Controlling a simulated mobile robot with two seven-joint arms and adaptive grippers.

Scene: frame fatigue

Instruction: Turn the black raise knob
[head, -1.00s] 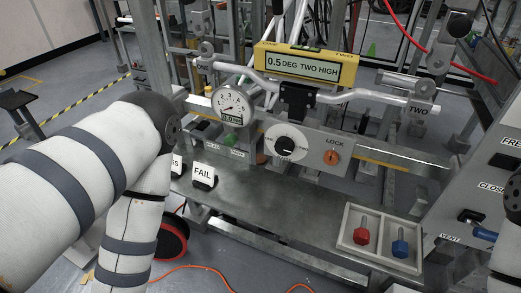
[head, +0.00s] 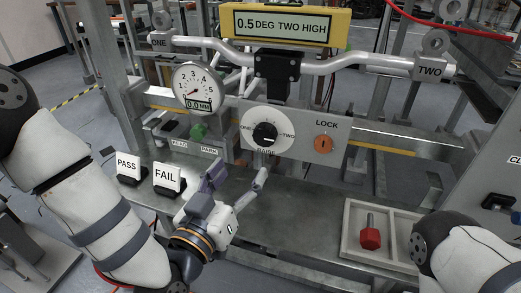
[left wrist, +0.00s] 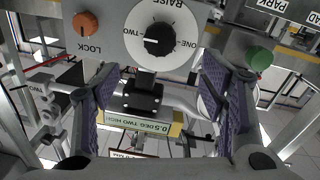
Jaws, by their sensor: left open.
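The black raise knob (head: 265,134) sits on a white round dial marked ONE, TWO and RAISE, on a grey panel below the handlebar. It also shows upside down in the left wrist view (left wrist: 158,40). My left gripper (head: 238,178) is open and empty, below and in front of the dial. In the left wrist view its two purple-padded fingers (left wrist: 160,72) stand wide apart, with the knob beyond them near the top middle. A clear gap shows between fingers and knob. My right gripper is not in view; only part of my right arm shows at lower right.
The orange LOCK knob (head: 323,144) is right of the dial. A gauge (head: 194,88) and green button (head: 198,132) are left. PASS (head: 128,165) and FAIL (head: 168,178) signs stand on the bench. A tray (head: 349,236) holds a red bolt (head: 370,238). The display (head: 285,24) reads 0.5 DEG TWO HIGH.

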